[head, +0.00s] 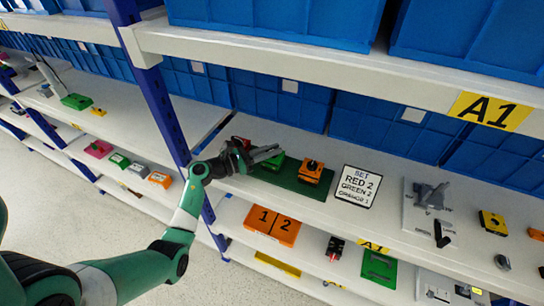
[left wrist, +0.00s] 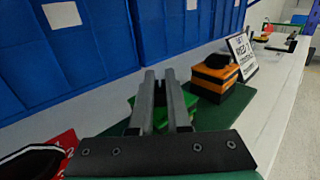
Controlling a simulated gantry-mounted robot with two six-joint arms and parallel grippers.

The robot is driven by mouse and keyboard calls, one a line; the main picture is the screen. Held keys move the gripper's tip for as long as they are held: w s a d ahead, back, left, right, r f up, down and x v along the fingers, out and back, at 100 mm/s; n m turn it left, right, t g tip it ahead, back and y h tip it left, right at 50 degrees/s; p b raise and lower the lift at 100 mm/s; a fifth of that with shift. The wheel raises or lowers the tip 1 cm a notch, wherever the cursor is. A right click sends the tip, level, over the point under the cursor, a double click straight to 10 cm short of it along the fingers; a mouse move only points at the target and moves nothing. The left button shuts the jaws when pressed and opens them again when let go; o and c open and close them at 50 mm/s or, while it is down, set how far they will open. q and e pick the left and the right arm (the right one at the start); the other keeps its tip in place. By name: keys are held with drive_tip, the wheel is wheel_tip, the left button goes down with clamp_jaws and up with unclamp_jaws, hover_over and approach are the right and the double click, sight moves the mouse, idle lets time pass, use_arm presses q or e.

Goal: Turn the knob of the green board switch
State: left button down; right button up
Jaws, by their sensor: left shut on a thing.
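The green switch (head: 277,163) is a small green box on a dark green board (head: 291,183) on the shelf. My left gripper (head: 278,152) is over it, its fingers close together and shut on its knob, which they hide. In the left wrist view, the fingers of the left gripper (left wrist: 160,76) cover much of the green switch (left wrist: 135,102). An orange switch (head: 311,172) with a black knob stands to the right on the board. A red part (left wrist: 66,143) shows at the lower left in the wrist view. My right gripper is not in view.
A white sign (head: 359,187) reading SET RED 2, GREEN 2 and an orange line stands right of the board. Blue bins (head: 283,98) line the back, and an upper shelf beam (head: 300,55) runs above. A blue post (head: 160,95) stands left of the gripper.

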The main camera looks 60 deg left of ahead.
use_arm(q)
drive_tip(key=shift+f+m+h+b, duration=0.1)
drive_tip(key=shift+m+h+b, duration=0.4)
drive_tip(key=shift+h, duration=0.3)
drive_tip(key=c, duration=0.9)
unclamp_jaws()
drive_tip(key=s, duration=0.7)
drive_tip(key=s+a, duration=0.1)
drive_tip(key=s, duration=0.3)
drive_tip(key=shift+s+p, duration=0.3)
drive_tip(key=shift+p, duration=0.1)
